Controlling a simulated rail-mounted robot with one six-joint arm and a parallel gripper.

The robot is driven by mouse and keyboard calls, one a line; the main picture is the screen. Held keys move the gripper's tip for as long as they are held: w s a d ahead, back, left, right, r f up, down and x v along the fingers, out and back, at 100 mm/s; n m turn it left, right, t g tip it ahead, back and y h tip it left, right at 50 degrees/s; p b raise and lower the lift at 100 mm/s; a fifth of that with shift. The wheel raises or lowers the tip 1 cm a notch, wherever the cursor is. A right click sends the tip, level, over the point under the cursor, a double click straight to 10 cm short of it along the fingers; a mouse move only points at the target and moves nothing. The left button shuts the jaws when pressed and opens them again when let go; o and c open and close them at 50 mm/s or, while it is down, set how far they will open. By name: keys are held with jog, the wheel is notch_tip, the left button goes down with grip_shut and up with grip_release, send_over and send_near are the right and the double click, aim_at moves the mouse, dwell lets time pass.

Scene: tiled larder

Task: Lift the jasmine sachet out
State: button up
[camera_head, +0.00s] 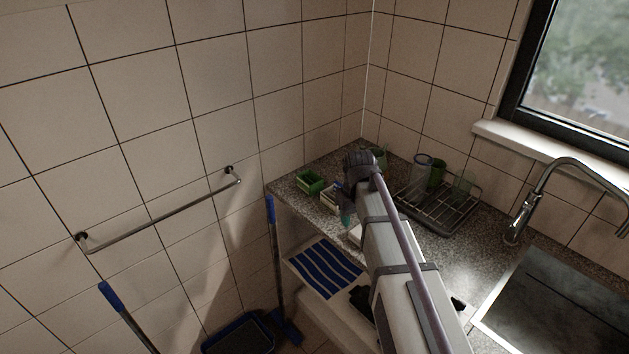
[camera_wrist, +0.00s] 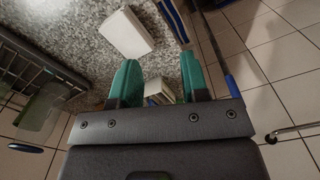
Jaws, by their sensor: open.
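I cannot make out a jasmine sachet for certain in either view. A small green box (camera_head: 309,182) stands on the granite counter near its left edge. A pale open box (camera_head: 329,201) stands beside it, partly hidden by my arm. In the wrist view a small pale box (camera_wrist: 158,92) with green in it shows between my fingers, partly hidden by the gripper body. My gripper (camera_wrist: 160,58) is open, its teal fingers apart with nothing held between them.
A white block (camera_wrist: 126,32) lies on the counter near my fingertips. A dish rack (camera_head: 438,208) with glasses stands to the right, then a tap (camera_head: 545,190) and a sink (camera_head: 555,300). A blue-striped cloth (camera_head: 325,267) lies lower down. A rail (camera_head: 165,213) crosses the left wall.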

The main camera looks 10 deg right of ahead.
aim_at(339, 183)
jog(key=w+r+n+p, duration=0.1)
jog(key=w+r+n, duration=0.1)
jog(key=w, duration=1)
jog(key=w+r+n+p, duration=0.1)
jog(key=w+n, duration=0.1)
jog(key=w, duration=1)
jog(key=f+b, duration=0.3)
jog(key=b, duration=0.1)
jog(key=f+b, duration=0.3)
jog(key=f, duration=0.1)
jog(key=f+b, duration=0.4)
jog(key=shift+s+f+b, duration=0.15)
jog(key=shift+s+b, duration=0.1)
jog(key=shift+b, duration=0.05)
jog(key=shift+r, duration=0.25)
grip_shut()
